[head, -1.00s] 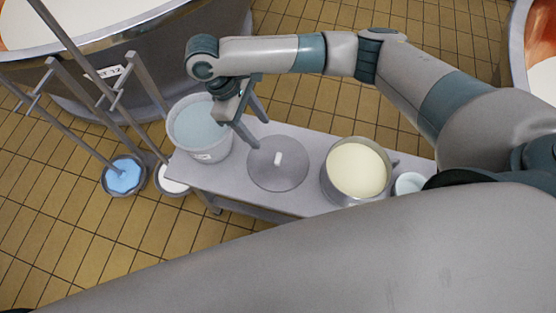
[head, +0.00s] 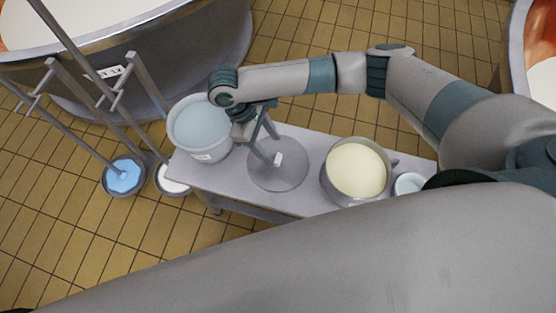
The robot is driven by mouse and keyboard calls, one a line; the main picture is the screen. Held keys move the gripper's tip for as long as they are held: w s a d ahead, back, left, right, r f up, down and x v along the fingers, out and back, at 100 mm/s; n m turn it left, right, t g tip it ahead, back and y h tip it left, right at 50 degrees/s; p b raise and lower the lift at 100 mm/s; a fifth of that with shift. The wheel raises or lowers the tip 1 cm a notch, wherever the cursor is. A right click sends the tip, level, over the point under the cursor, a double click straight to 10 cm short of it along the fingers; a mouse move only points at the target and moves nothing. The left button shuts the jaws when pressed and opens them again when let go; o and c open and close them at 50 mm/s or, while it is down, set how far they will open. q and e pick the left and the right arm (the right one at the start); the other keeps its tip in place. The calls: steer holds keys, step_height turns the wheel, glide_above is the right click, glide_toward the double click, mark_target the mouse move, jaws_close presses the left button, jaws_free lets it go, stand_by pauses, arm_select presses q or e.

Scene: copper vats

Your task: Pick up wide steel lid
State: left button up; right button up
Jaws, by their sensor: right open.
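The wide steel lid (head: 285,178) is a flat grey disc with a small pale knob (head: 278,159) at its middle. It lies on the narrow grey bench (head: 223,182) in the head view, between a bucket and a pot. My right gripper (head: 269,148) is open above the lid's far left part, its fingers pointing down close to the knob. I cannot tell whether a finger touches the lid. My left gripper is out of the picture.
A bucket of clear liquid (head: 201,127) stands left of the lid, a pot of pale yellow liquid (head: 356,171) right of it, and a small white cup (head: 408,184) farther right. A large vat (head: 190,62) stands behind. Poles lean at left beside a blue-filled bowl (head: 123,177).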

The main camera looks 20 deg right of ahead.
mark_target(278, 158)
steer(key=shift+s+x, duration=0.15)
steer(key=shift+x, duration=1.1)
steer(key=shift+s+x, duration=0.2)
steer(key=shift+x, duration=1.05)
steer(key=shift+r, duration=0.1)
steer(key=c, duration=1.2)
